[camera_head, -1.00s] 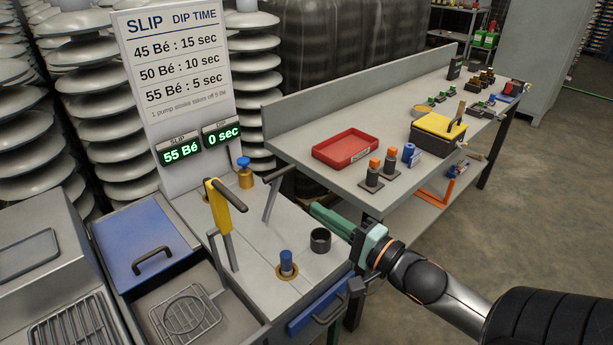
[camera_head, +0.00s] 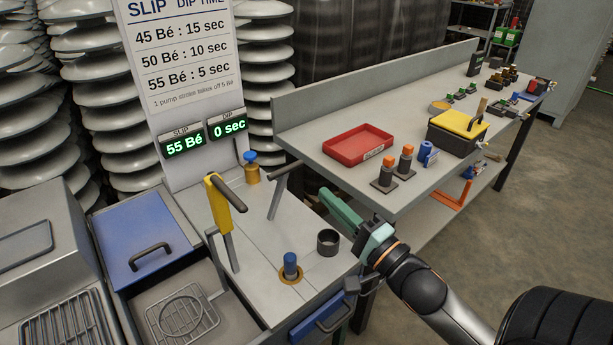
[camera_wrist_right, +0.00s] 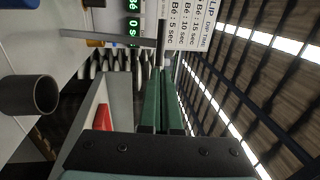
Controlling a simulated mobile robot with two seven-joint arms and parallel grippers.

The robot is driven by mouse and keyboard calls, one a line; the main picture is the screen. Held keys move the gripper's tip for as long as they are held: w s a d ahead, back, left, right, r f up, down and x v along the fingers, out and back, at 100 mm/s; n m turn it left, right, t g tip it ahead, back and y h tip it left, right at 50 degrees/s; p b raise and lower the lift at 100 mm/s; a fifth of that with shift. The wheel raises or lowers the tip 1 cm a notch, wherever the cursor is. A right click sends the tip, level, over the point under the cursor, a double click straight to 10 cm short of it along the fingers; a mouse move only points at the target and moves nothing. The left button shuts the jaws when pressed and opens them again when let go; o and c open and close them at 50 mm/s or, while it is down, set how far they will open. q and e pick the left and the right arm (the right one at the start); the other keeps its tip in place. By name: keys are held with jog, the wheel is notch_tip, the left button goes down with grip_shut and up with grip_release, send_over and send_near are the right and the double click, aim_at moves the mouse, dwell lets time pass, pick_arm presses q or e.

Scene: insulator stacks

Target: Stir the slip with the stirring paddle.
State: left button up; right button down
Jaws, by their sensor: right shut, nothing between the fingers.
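A grey T-shaped handle on a post (camera_head: 277,192) stands upright at the back right of the slip bench (camera_head: 262,228). It looks like the stirring paddle, but I cannot be sure; its lower end is hidden. It also shows in the right wrist view as a grey bar (camera_wrist_right: 110,39) with a crosspiece. My right gripper (camera_head: 325,194) is shut and empty, to the right of the handle and slightly below its top. In the wrist view its green fingertips (camera_wrist_right: 162,78) point towards the crosspiece, apparently without touching. The slip itself is hidden. My left gripper is out of view.
A yellow lever (camera_head: 218,205), a blue-topped knob (camera_head: 290,262), a blue-capped brass fitting (camera_head: 251,170) and a black cup (camera_head: 328,242) stand on the bench. The display (camera_head: 185,146) reads 55 Bé. Behind my right arm is a workbench (camera_head: 310,145) with a red tray (camera_head: 358,145).

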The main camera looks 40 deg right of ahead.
aim_at(296, 167)
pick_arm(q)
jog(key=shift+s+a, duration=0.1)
pick_arm(e)
jog(key=shift+x, duration=3.55)
pick_arm(q)
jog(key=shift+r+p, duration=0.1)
jog(key=shift+p, duration=0.2)
pick_arm(e)
jog(key=shift+w, duration=0.1)
